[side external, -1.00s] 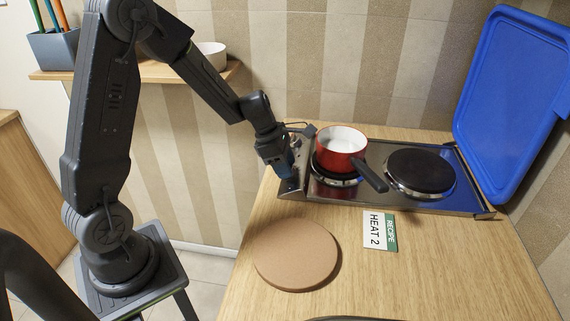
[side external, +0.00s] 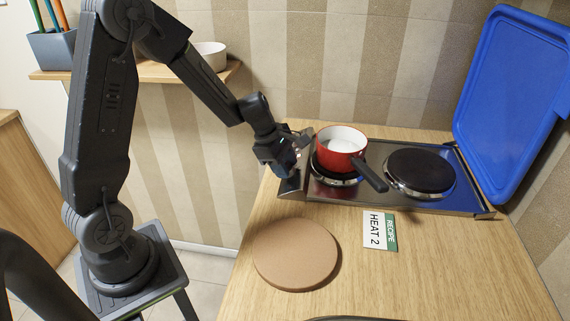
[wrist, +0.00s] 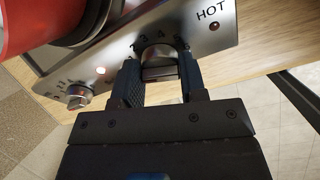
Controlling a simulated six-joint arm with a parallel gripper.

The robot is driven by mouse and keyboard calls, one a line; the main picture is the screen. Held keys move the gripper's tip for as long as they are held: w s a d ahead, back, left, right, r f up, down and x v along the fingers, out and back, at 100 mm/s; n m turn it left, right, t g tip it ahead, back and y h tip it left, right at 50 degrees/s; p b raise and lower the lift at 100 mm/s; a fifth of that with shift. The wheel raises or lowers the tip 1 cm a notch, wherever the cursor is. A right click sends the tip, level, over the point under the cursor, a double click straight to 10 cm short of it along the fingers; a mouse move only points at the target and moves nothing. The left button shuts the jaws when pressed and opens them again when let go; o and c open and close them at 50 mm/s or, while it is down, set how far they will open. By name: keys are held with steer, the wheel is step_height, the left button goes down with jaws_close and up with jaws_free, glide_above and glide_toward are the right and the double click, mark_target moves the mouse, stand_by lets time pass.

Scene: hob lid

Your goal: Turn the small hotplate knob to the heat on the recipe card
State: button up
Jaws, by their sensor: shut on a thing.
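The recipe card (side external: 380,231) lies on the worktop in front of the hob and reads "HEAT 2". My gripper (wrist: 161,80) is shut on a metal knob (wrist: 160,56) on the hob's sloped control panel (wrist: 205,38), near the "HOT" mark. Dial numbers show around this knob, but its pointer cannot be read. A second knob (wrist: 78,97) sits further left in the wrist view, apart from the fingers. In the side view my gripper (side external: 289,170) is at the hob's left end and hides the held knob.
A red saucepan (side external: 341,143) stands on the left hotplate, close to my gripper, its handle pointing front right. The right hotplate (side external: 420,171) is bare. A round brown board (side external: 295,254) lies on the worktop.

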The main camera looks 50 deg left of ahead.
steer(key=m, duration=0.4)
steer(key=shift+t, duration=0.3)
steer(key=shift+s+m, duration=0.1)
steer(key=shift+m, duration=1.7)
steer(key=o, duration=0.9)
steer(key=v, duration=1.3)
steer(key=shift+s+r, duration=0.25)
steer(key=shift+s, duration=0.15)
steer(key=shift+m, duration=0.3)
